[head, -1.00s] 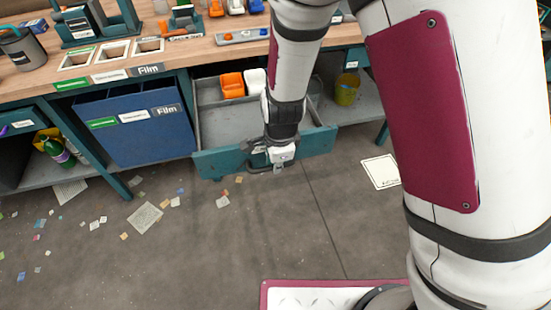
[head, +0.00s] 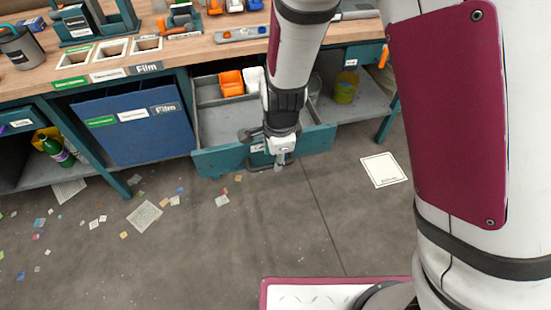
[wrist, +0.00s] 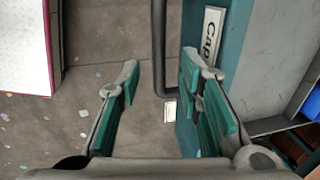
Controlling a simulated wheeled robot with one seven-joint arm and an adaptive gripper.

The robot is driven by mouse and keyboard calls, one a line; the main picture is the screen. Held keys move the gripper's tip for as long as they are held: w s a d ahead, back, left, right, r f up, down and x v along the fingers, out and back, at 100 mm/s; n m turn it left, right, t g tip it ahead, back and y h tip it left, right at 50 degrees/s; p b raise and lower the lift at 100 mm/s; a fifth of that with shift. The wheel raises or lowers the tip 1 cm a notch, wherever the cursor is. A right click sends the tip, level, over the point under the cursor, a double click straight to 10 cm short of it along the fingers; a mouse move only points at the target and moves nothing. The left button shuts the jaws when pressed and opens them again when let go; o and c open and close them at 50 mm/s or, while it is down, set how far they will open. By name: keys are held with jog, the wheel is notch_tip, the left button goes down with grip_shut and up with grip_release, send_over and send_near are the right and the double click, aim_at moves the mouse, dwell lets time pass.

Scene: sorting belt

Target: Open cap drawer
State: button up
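The cap drawer (head: 212,161) stands pulled out under the workbench in the head view, its grey inside open to view. In the wrist view its teal front with a "Cap" label (wrist: 211,35) is at the right. Its dark bar handle (wrist: 158,45) runs down from the top edge, between the two fingers in the picture. My gripper (head: 279,158) is at the drawer front, close to the handle. The wrist view does not settle whether a finger touches the drawer.
An orange bin (head: 231,83) and a white bin (head: 253,78) sit in the drawer's back. A blue film bin (head: 135,135) stands left of it, a yellow bucket (head: 345,87) on the shelf to the right. Scraps litter the floor at left; floor in front is mostly clear.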

notch_tip(320, 180, up, 9)
jog(key=s, duration=0.1)
jog(key=shift+s+d, duration=0.2)
jog(key=shift+s, duration=0.1)
jog(key=s+d+r+n+y+p, duration=0.1)
jog(key=s+d+r+n+p, duration=0.3)
jog(key=r, duration=0.5)
jog(key=s+d+r+n+p, duration=0.25)
jog(key=s+d+r, duration=0.35)
jog(key=r, duration=0.4)
jog(key=s+d+r+n+t+h+p, duration=0.1)
jog(key=s+d+r+n+p, duration=0.3)
jog(key=s+d+r+n, duration=0.4)
jog(key=s+d+r+t, duration=0.1)
jog(key=s, duration=0.4)
jog(key=shift+d+r+h, duration=0.3)
